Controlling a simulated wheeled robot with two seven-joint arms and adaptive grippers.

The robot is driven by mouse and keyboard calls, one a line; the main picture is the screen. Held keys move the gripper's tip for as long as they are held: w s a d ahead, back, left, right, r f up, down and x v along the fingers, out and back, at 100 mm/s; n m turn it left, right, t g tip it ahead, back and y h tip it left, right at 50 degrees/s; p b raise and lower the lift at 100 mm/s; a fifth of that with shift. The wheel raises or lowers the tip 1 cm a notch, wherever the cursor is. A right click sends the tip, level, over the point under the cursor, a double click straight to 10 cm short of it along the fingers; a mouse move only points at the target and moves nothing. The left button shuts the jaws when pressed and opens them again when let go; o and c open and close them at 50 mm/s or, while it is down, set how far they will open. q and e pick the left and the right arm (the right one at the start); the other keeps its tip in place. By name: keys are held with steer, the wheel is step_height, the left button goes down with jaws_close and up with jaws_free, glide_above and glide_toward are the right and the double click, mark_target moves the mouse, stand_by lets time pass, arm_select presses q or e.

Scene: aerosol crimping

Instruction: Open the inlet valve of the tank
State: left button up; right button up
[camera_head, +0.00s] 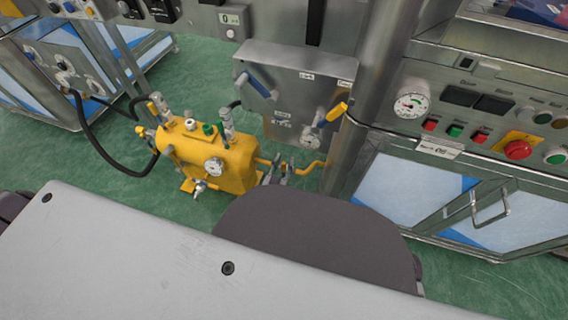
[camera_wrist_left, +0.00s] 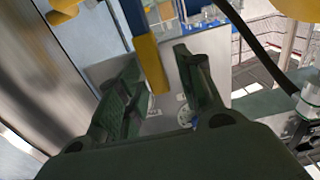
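The yellow tank (camera_head: 235,165) stands on the green floor left of centre in the head view, with a round gauge (camera_head: 213,167) and fittings on top. A yellow lever (camera_head: 153,108) sits at its left end. A yellow pipe (camera_head: 312,167) leaves its right side. My right gripper is out of view.
A grey metal panel (camera_head: 290,85) with a blue handle (camera_head: 258,86) and a yellow handle (camera_head: 337,112) stands behind the tank. A control console (camera_head: 470,115) is at right. A black hose (camera_head: 95,148) curves at left. Green floor is open around the tank.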

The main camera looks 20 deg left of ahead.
arm_select(q)
steer(key=c, duration=0.7)
jaws_close()
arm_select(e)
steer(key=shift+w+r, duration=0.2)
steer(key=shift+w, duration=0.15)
